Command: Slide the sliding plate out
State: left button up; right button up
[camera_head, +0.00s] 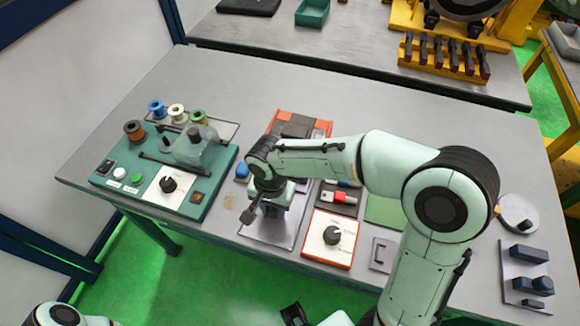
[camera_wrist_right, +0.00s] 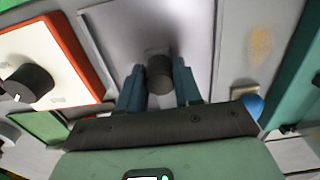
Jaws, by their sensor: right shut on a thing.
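The sliding plate is a flat grey metal sheet (camera_head: 283,228) near the front edge of the table, partly hidden by my right arm. It also shows in the right wrist view (camera_wrist_right: 115,35), with a dark cylindrical knob (camera_wrist_right: 159,73) standing on it. My right gripper (camera_head: 250,212) is over the plate. In the right wrist view its two blue-grey fingers (camera_wrist_right: 158,85) stand on either side of the knob and are shut on it. My left gripper does not show.
A teal fixture with a black knob (camera_head: 168,184) stands left of the plate. An orange-edged white panel with a dial (camera_head: 333,235) is close on its right. A blue round knob (camera_head: 242,170) is near the gripper. Bare tabletop (camera_head: 215,75) lies behind.

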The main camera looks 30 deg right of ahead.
jog(key=shift+s+a+b, duration=0.75)
jog(key=shift+s+a, duration=0.75)
jog(key=shift+a, duration=0.3)
jog(key=o, duration=0.8)
jog(key=shift+s+a, duration=0.1)
jog(key=shift+c, duration=0.2)
pick_arm(q)
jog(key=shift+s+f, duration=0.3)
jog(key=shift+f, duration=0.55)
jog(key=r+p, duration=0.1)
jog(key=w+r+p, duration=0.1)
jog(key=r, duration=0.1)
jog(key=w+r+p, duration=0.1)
jog(key=p, duration=0.1)
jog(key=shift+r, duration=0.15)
pick_arm(e)
notch_tip(320, 180, up, 6)
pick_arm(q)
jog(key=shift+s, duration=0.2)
